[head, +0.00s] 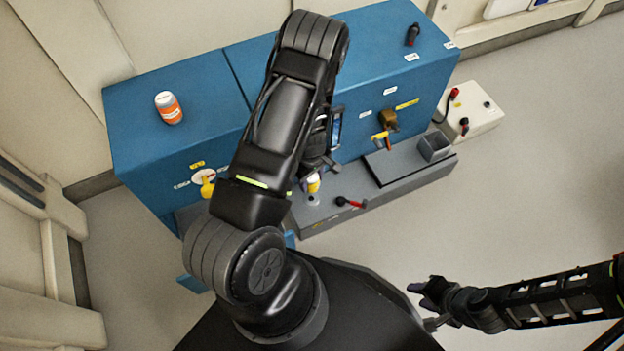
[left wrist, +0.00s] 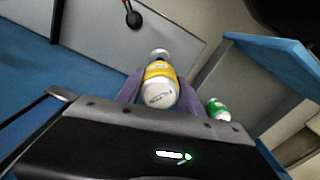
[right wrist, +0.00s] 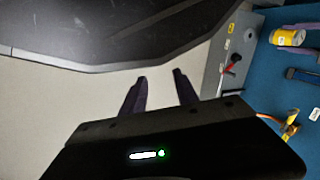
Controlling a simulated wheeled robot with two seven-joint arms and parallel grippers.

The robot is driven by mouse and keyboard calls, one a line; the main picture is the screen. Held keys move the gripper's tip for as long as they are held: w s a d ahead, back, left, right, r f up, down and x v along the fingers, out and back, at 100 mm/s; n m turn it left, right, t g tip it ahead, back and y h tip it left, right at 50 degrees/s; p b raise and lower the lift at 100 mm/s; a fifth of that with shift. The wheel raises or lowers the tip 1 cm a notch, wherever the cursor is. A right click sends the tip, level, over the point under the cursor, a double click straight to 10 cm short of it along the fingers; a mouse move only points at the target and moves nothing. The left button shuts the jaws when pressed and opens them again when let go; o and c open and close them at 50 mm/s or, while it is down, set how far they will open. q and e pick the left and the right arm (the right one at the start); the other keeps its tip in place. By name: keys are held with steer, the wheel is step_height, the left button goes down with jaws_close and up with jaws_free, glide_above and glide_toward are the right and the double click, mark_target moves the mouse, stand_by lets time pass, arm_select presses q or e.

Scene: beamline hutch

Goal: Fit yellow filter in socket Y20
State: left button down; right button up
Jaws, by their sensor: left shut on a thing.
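The yellow filter (left wrist: 162,72), a small canister with a white end and yellow band, is held between the fingers of my left gripper (left wrist: 155,88) in the left wrist view. In the head view the filter (head: 313,184) shows small under my left arm, and in the right wrist view it shows at the right edge (right wrist: 288,37). A pale round fitting (head: 313,199) on the grey ledge lies just beyond the filter; I cannot read a Y20 label or tell whether they touch. My right gripper (right wrist: 160,88) is open and empty, away from the bench.
A green-and-white canister (left wrist: 218,110) is near my left gripper.

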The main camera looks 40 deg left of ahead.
arm_select(q)
steer(key=shift+f, duration=0.1)
step_height(320, 180, down, 5)
steer(key=b, duration=0.4)
steer(key=shift+f+b, duration=0.8)
steer(key=shift+b, duration=0.05)
steer(key=shift+f+b, duration=0.5)
steer(key=shift+f, duration=0.05)
stand_by(1.4)
steer(key=c, duration=0.7)
jaws_free()
step_height(320, 180, up, 8)
steer(key=p, duration=0.3)
steer(key=shift+f+p, duration=0.1)
steer(key=shift+p, duration=0.2)
